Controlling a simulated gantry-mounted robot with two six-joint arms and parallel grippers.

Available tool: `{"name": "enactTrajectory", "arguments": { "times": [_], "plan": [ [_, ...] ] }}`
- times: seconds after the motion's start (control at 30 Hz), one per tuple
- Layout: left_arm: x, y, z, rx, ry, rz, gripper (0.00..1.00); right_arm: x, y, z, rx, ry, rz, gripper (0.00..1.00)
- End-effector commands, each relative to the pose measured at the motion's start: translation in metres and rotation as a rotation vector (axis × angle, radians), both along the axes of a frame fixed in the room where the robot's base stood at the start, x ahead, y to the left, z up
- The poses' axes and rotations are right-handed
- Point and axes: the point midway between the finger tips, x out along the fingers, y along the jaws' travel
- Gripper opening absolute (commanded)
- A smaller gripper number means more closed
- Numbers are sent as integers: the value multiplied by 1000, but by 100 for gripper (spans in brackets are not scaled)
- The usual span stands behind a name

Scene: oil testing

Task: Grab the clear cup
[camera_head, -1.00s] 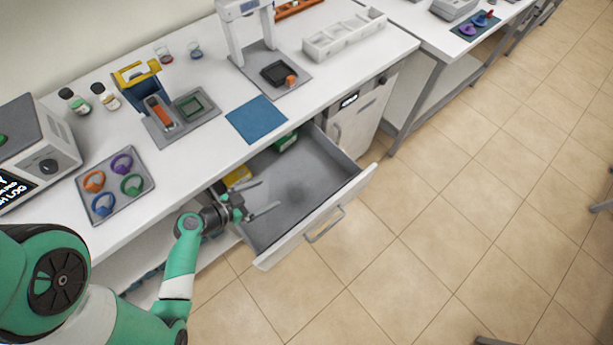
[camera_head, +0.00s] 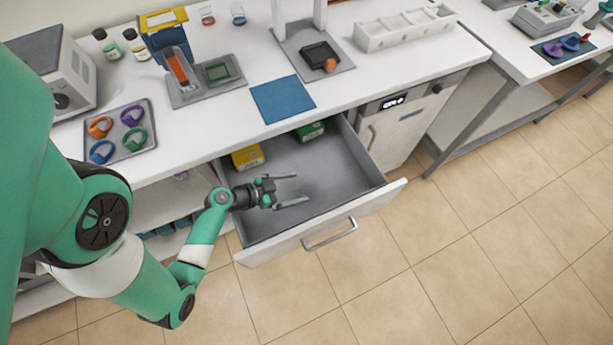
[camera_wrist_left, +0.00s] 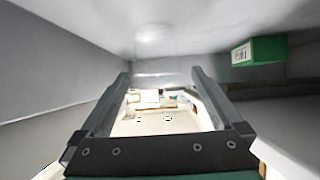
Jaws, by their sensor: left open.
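Two small clear cups stand at the back of the counter in the head view, one with reddish contents (camera_head: 207,15) and one with bluish contents (camera_head: 238,14). I cannot tell whether either is the clear cup of the task. My left gripper (camera_head: 302,189) is over the open drawer (camera_head: 345,160), with its fingers apart and nothing between them. It is well away from both cups. In the left wrist view its two fingers (camera_wrist_left: 161,73) frame an empty gap. My right gripper is not in view.
The drawer holds a yellow box (camera_head: 248,157) and a green box (camera_head: 310,131), also in the left wrist view (camera_wrist_left: 260,51). On the counter are a tray of coloured rings (camera_head: 148,152), a blue mat (camera_head: 283,99) and a white divided rack (camera_head: 405,29). Floor to the right is clear.

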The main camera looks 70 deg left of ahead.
Motion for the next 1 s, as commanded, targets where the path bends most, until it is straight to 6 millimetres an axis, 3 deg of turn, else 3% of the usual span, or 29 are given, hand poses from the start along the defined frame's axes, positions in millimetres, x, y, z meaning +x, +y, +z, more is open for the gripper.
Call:
{"name": "enactTrajectory", "arguments": {
  "times": [0.13, 0.3, 0.5, 0.8, 1.0],
  "plan": [
    [10, 1, -14, 3, -1, -6, 100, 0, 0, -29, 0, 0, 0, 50],
    [18, 2, -14, 2, -2, -3, 100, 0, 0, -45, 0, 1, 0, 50],
    [23, 2, -13, -1, 0, -3, 100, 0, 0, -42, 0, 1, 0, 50],
    [63, 5, -34, 0, 0, -1, 100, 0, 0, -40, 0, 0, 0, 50],
    [65, 5, -36, 0, 1, 2, 100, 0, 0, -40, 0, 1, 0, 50]
  ]
}}
